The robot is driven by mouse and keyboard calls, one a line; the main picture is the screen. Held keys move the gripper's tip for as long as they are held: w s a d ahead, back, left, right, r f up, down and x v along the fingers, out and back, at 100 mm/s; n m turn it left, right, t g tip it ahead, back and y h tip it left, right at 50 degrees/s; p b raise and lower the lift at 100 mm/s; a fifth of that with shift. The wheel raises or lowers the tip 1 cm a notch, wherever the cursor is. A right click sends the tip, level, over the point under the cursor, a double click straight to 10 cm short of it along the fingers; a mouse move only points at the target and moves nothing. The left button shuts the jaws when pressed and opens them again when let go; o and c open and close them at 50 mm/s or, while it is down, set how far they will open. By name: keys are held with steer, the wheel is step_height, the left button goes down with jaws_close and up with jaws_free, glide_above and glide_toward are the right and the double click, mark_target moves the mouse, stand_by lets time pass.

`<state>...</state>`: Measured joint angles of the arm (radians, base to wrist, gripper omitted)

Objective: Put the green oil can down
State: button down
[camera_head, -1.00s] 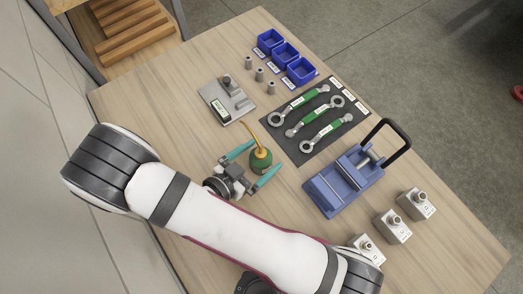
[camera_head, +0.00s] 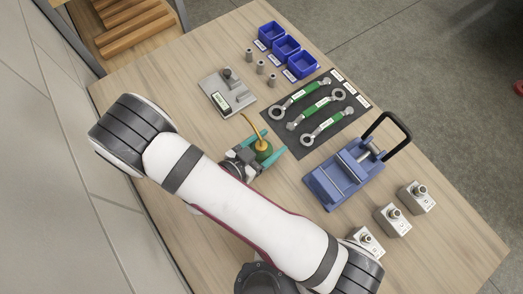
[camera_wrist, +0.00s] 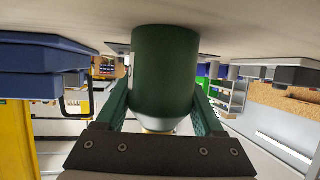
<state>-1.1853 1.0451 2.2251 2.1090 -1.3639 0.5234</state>
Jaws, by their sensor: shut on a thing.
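The green oil can (camera_head: 263,152) has a dark green body and a thin yellow spout, and it looks upright. My gripper (camera_head: 268,146) is shut on it, with one teal finger on each side of the body. In the wrist view, the can's green body (camera_wrist: 165,75) fills the space between the fingers, and the tabletop shows along the upper edge. The can's base is close to the wooden table (camera_head: 140,90). I cannot tell whether it touches. My gripper partly hides the can in the head view.
A grey metal plate fixture (camera_head: 227,93) stands behind the can. Blue bins (camera_head: 286,47) and grey-white blocks (camera_head: 392,220) stand farther off. The table's left part is clear.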

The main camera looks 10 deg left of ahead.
step_height(320, 180, up, 10)
steer(key=w+d+r, duration=0.5)
steer(key=w+r, duration=0.5)
steer(key=r, duration=0.3)
steer(key=w+d+r+n+t+y, duration=0.15)
steer(key=d+r, duration=0.25)
steer(key=r, duration=0.4)
steer(key=w+d+r+n+y, duration=0.15)
steer(key=d+r, duration=0.25)
steer(key=r, duration=0.4)
steer(key=s+a+f+m+h, duration=0.1)
steer(key=a+f, duration=0.3)
steer(key=f, duration=0.5)
steer(key=s+a+f+h, duration=0.1)
steer(key=a+f, duration=0.2)
steer(key=f, duration=0.5)
steer(key=shift+m+g+h, duration=0.6)
steer(key=shift+m+g, duration=0.15)
steer(key=shift+m, duration=0.15)
steer(key=s+a+f, duration=0.1)
steer(key=s+f, duration=0.2)
steer(key=f, duration=0.4)
steer(key=s+a+f, duration=0.1)
steer(key=s+f, duration=0.2)
steer(key=f, duration=0.4)
steer(key=s+a+f, duration=0.2)
steer(key=s+f, duration=0.1)
steer(key=f, duration=0.4)
steer(key=shift+f, duration=0.3)
